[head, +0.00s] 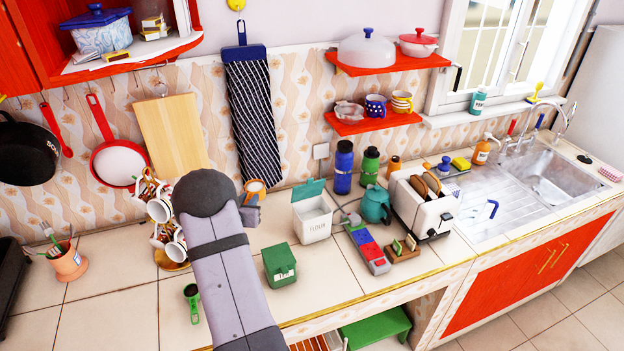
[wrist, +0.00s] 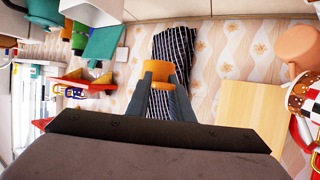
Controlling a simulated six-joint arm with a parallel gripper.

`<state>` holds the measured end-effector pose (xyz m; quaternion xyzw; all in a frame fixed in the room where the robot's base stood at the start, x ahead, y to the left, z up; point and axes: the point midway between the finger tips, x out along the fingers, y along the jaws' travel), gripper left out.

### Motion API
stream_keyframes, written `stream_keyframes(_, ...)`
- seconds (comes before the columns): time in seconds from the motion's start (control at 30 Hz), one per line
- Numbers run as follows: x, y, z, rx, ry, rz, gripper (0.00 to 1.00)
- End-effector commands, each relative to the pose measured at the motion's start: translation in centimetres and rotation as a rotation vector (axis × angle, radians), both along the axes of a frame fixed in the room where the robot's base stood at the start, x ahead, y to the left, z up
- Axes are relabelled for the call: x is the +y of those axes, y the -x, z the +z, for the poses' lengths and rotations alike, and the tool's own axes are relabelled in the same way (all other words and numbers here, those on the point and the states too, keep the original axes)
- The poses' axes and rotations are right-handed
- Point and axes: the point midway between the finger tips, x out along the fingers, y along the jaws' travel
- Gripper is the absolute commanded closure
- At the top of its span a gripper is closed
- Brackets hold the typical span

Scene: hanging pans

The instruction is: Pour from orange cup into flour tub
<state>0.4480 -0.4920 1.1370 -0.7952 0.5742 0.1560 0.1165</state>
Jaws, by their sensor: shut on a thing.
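My gripper (head: 249,203) is shut on the orange cup (head: 256,186), which it holds above the counter near the back wall. In the wrist view the cup (wrist: 158,69) sits between the two grey fingers. The cup's contents cannot be made out clearly. The white flour tub (head: 312,222) stands on the counter to the right of the gripper, with its teal lid (head: 308,190) swung open. In the wrist view the tub (wrist: 92,12) shows partly at the top left, apart from the cup.
A green box (head: 280,265) stands in front of the tub. A teal teapot (head: 376,205) and a toaster (head: 424,205) are to its right. A mug rack (head: 161,208) stands left of my arm. A striped towel (head: 252,125) hangs behind the cup.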

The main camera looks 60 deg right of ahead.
Motion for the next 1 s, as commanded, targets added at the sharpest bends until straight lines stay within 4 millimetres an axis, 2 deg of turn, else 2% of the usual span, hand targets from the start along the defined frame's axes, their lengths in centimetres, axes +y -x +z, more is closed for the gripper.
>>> stream_keyframes(0.2,-2.6,0.5,1.4,-0.004,0.002,-0.121,1.0)
stream_keyframes(0.5,-4.7,1.2,2.7,-0.002,0.001,-0.251,1.0)
stream_keyframes(0.63,-5.0,1.7,2.5,-0.001,0.0,-0.295,1.0)
stream_keyframes(0.77,-4.7,2.5,1.3,0.001,-0.001,-0.309,1.0)
stream_keyframes(1.0,-4.5,2.3,1.0,-0.002,0.001,-0.273,1.0)
